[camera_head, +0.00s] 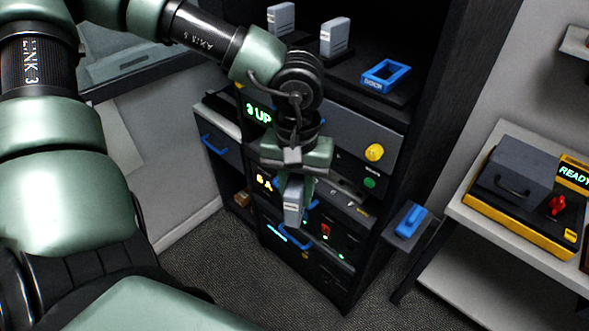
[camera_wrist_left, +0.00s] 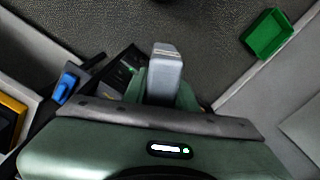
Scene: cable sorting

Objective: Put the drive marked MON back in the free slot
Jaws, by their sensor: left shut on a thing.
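My left gripper (camera_head: 296,183) is shut on a grey drive (camera_head: 293,205) and holds it in front of the lower part of the dark rack (camera_head: 370,220). The drive also shows in the left wrist view (camera_wrist_left: 165,68), standing out between the fingers. Its mark cannot be read. The rack front has a green "3 UP" display (camera_head: 258,113), an amber display (camera_head: 264,183) and several small lit lamps. The gripper and drive cover part of the front, and I cannot make out which slot is free. My right gripper is not in view.
Two grey drives (camera_head: 281,20) (camera_head: 336,38) and a blue frame (camera_head: 386,76) stand on the rack's upper shelf. A blue handle (camera_head: 411,220) is right of the rack. A yellow-edged unit (camera_head: 520,195) sits on the right table. A green bin (camera_wrist_left: 267,34) lies on the floor.

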